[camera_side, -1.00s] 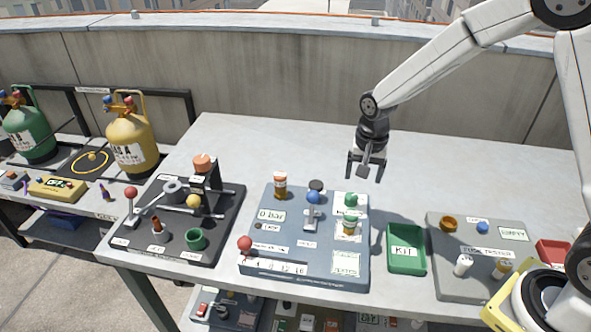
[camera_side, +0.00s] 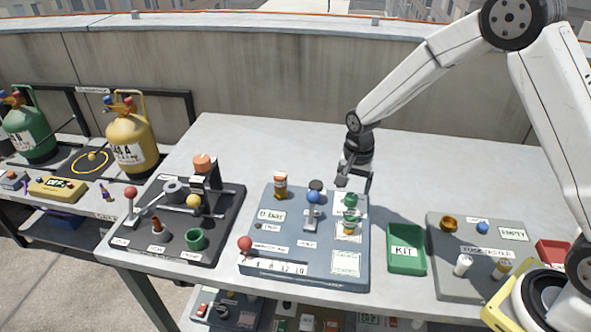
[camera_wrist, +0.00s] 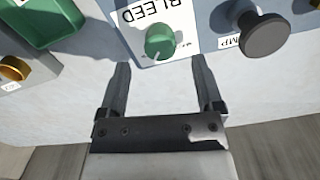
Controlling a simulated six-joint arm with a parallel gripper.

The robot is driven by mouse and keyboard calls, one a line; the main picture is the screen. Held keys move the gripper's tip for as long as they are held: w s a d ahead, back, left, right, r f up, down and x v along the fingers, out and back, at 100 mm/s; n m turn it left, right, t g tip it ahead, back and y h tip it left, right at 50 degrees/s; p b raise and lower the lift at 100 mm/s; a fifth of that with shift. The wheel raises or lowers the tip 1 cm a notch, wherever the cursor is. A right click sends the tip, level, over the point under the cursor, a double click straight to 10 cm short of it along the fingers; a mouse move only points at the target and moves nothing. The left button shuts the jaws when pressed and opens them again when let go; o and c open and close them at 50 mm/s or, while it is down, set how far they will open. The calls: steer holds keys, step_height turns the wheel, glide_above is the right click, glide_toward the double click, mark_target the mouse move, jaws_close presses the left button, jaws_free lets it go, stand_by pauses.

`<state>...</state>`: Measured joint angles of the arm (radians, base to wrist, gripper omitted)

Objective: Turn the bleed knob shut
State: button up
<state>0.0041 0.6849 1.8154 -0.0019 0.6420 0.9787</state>
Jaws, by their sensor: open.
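The bleed knob (camera_wrist: 160,43) is green with a pale pointer line and sits on a white label marked BLEED (camera_wrist: 150,18) in the wrist view. In the side view the green knob (camera_side: 350,200) is at the back right of the blue-grey panel (camera_side: 262,250). My gripper (camera_wrist: 163,72) is open and empty, its two fingers spread wide. In the wrist view the knob lies just beyond the fingertips, between their lines. In the side view my gripper (camera_side: 354,184) hangs just above and behind the knob, partly overlapping its surroundings. Whether the fingers touch anything cannot be told.
A black knob (camera_wrist: 264,33) stands beside the bleed knob. A green KIT tray (camera_side: 407,232) lies to the right. The table behind the panel is clear.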

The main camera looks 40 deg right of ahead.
mark_target(351, 196)
steer(key=shift+f, duration=1.95)
jaws_close()
